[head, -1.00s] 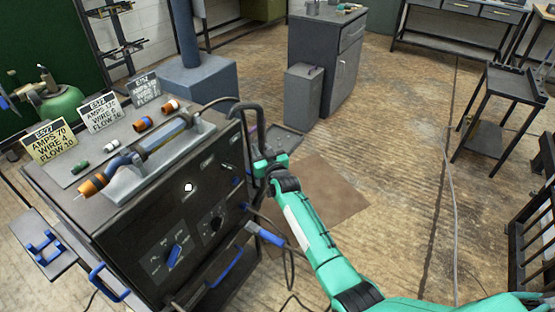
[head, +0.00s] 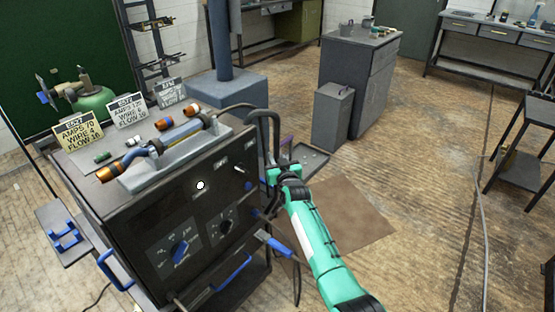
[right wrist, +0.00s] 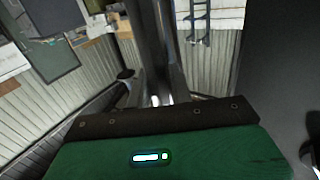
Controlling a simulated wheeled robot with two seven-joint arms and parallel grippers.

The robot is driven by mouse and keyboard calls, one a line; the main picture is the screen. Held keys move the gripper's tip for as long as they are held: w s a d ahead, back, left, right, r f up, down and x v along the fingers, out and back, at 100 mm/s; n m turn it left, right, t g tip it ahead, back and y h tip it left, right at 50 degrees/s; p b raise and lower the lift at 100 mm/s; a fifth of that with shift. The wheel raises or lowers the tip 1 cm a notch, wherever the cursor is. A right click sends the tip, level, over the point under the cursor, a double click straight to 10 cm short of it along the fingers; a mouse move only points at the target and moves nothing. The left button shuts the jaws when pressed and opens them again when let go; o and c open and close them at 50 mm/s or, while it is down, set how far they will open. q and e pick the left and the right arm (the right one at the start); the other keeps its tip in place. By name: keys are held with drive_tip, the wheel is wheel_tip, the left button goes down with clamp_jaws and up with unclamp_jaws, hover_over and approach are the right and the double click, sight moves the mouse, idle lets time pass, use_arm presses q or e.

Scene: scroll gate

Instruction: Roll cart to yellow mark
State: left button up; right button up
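The cart (head: 190,215) is a dark box on the left of the head view, with dials and blue handles on its front. A black looped handle (head: 276,125) rises at its right end. My right gripper (head: 279,172) is at this handle, low on the loop. Its fingers are small and partly hidden there, so I cannot tell whether they are closed on it. In the right wrist view a dark upright bar (right wrist: 158,60) stands beyond the green gripper body. My left gripper is out of view. No yellow floor mark shows.
A torch (head: 150,158) and sign cards (head: 78,132), one yellow, sit on the cart. A grey cabinet (head: 375,75) and bin (head: 333,112) stand behind. A brown mat (head: 345,215) lies right of the cart. A dark side table (head: 520,150) is at right; open floor lies between.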

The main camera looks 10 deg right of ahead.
drive_tip(key=o, duration=0.3)
drive_tip(key=shift+s+a+f, duration=0.15)
drive_tip(key=shift+a+f, duration=0.1)
drive_tip(key=shift+a, duration=0.25)
drive_tip(key=shift+o, duration=0.4)
drive_tip(key=shift+r, duration=0.1)
drive_tip(key=shift+d+r, duration=0.1)
drive_tip(key=shift+d, duration=0.15)
